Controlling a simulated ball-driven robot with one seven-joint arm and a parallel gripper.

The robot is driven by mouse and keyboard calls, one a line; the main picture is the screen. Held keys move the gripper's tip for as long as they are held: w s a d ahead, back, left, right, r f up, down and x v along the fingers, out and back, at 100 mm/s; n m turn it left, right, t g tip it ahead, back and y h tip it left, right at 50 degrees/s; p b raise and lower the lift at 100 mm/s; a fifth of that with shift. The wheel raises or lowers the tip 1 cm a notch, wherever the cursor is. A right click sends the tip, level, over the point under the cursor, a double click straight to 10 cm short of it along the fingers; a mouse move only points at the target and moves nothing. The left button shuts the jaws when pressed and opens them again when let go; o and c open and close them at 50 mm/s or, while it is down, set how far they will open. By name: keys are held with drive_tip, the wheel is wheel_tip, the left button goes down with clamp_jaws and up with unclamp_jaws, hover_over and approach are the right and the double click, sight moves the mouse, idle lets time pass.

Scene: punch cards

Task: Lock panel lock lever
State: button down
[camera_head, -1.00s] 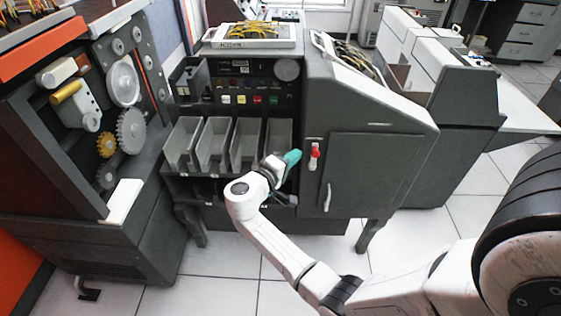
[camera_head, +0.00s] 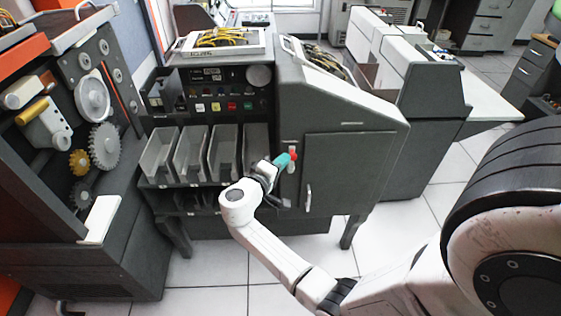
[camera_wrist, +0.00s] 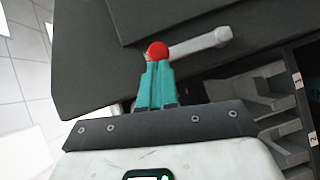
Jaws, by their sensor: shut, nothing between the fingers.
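The lock lever has a red knob (camera_head: 294,155) on a pale plate (camera_head: 291,167), on the dark machine's front just left of its cabinet door (camera_head: 350,170). My gripper (camera_head: 287,159), with teal fingers, is at the knob's left side. In the wrist view my gripper (camera_wrist: 157,68) is shut and empty, the fingers close together. The red knob (camera_wrist: 157,51) shows just beyond the fingertips, at one end of a pale bar (camera_wrist: 200,44). The fingertips hide part of the lever. I cannot tell whether they touch it.
Open grey bins (camera_head: 190,155) line the machine's front left of my gripper. A pale door handle (camera_head: 308,197) is below and right of the lever. A cabinet with gears (camera_head: 104,146) stands at left. Tiled floor (camera_head: 400,225) is clear at right front.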

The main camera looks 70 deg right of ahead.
drive_tip(key=shift+s+d, duration=0.1)
drive_tip(key=shift+s, duration=0.1)
drive_tip(key=s+d+f+m+t+y, duration=0.2)
drive_tip(key=s+f+m+t+y, duration=0.1)
drive_tip(key=s, duration=0.3)
drive_tip(key=s+d+f+m+t+y+p, duration=0.1)
drive_tip(key=s+d+f+m+t+y, duration=0.1)
drive_tip(key=s+m+t, duration=0.3)
drive_tip(key=shift+s+d+f+m+t+y, duration=0.3)
drive_tip(key=shift+s+d+f+m+y, duration=0.1)
drive_tip(key=shift+f+m+y, duration=0.35)
idle(0.4)
idle(0.4)
